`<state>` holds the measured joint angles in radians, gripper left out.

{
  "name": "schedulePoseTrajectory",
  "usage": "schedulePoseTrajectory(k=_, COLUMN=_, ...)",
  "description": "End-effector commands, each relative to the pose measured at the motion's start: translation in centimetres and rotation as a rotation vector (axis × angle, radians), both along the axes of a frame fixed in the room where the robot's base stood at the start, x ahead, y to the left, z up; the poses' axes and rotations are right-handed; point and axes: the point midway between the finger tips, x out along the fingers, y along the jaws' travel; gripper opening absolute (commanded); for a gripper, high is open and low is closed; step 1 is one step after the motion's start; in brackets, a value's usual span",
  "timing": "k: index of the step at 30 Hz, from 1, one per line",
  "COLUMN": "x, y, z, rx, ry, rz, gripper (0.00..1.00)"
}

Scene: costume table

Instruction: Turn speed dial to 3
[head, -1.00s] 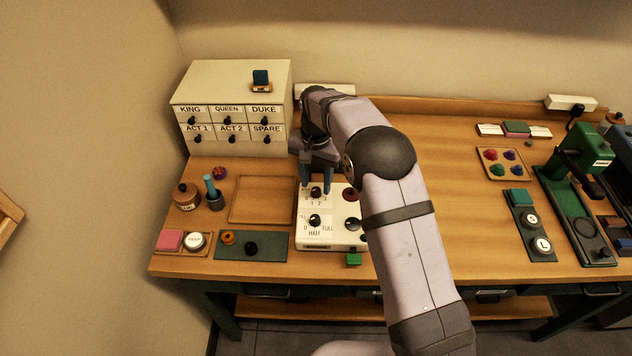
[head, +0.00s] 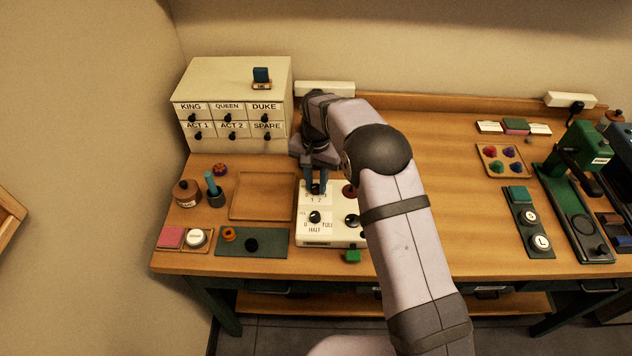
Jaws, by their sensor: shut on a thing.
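The white control box (head: 340,239) stands at the front middle-left of the table. Its upper black dial (head: 315,189), marked with 1 and 2, sits between my gripper's fingertips. My gripper (head: 316,188) points down and is shut on this dial. The fingers and arm hide much of the dial, its pointer and any further numbers. A lower dial (head: 315,217) is marked 0, HALF and FULL. Another black knob (head: 352,221) and a red button (head: 349,191) are on the box's right side, partly beside my arm.
A drawer cabinet (head: 232,85) stands behind left. An empty wooden tray (head: 262,219) and a green mat (head: 227,248) lie left of the box. A green block (head: 352,256) is at its front edge. The table middle, right of my arm, is clear.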

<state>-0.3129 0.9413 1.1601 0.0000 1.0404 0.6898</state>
Motion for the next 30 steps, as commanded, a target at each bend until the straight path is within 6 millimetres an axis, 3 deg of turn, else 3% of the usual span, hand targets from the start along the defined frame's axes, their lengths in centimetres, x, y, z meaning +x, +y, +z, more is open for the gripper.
schedulePoseTrajectory(k=11, x=0.08, y=-0.02, z=0.03, rx=0.000, ry=-0.001, rz=0.185, gripper=0.00)
schedulePoseTrajectory(k=30, x=0.17, y=0.01, z=0.14, rx=0.000, ry=-0.004, rz=0.781, gripper=0.00)
